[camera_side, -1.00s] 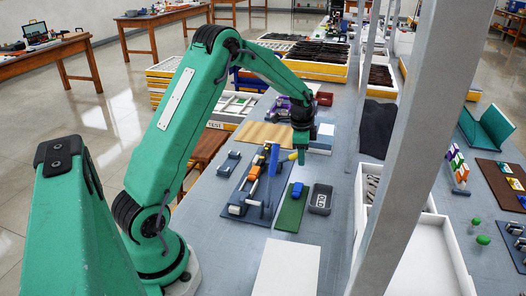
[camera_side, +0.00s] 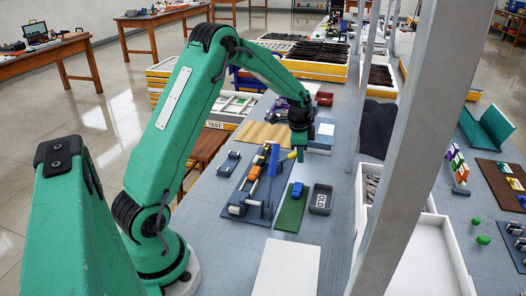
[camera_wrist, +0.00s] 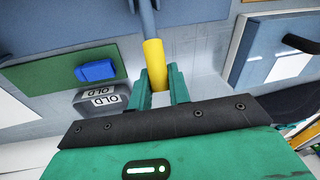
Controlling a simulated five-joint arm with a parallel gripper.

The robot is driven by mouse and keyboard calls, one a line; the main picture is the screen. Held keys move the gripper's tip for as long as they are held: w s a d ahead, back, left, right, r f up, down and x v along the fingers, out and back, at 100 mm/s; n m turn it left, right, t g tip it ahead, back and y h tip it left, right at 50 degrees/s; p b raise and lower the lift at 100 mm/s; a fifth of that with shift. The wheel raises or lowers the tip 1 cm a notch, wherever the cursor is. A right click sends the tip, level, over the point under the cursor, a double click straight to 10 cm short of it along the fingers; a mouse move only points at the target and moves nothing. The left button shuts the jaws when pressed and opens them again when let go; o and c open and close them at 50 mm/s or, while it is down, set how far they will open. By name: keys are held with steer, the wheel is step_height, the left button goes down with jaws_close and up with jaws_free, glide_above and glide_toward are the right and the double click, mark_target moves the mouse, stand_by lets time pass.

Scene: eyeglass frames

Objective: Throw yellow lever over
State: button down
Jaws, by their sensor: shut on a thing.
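The yellow lever (camera_wrist: 154,62) shows in the wrist view as a yellow cylindrical grip on a blue rod (camera_wrist: 143,18). The near end of the grip lies between the two green fingers of my gripper (camera_wrist: 159,84), which are shut on it. In the side view my gripper (camera_side: 300,155) is low over the right side of a dark blue base plate (camera_side: 228,211). The lever's grip is small there and partly hidden by my fingers.
A green plate with a blue block (camera_side: 297,190) lies right of the base plate. Beside it is a grey tray marked OLD (camera_wrist: 103,99). A blue box with a white top (camera_side: 325,130) stands behind my gripper. A white sheet (camera_side: 287,268) lies in front.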

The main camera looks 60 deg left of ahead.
steer(key=shift+s+a+r, duration=0.15)
steer(key=shift+r, duration=0.15)
steer(key=c, duration=1.3)
jaws_free()
step_height(320, 180, up, 8)
steer(key=s, duration=0.1)
steer(key=shift+s+d+f, duration=0.15)
steer(key=shift+d+f, duration=0.05)
steer(key=shift+d, duration=0.1)
steer(key=shift+r, duration=0.1)
steer(key=s+d+r+n+t, duration=0.2)
steer(key=s+d+r+n, duration=0.2)
steer(key=s+d+r, duration=0.7)
steer(key=s+d+f+n+t, duration=0.1)
steer(key=s+d+n, duration=0.2)
steer(key=s+d, duration=0.4)
steer(key=s, duration=0.7)
steer(key=shift+s+n+t+h, duration=0.3)
steer(key=shift+t+h, duration=0.1)
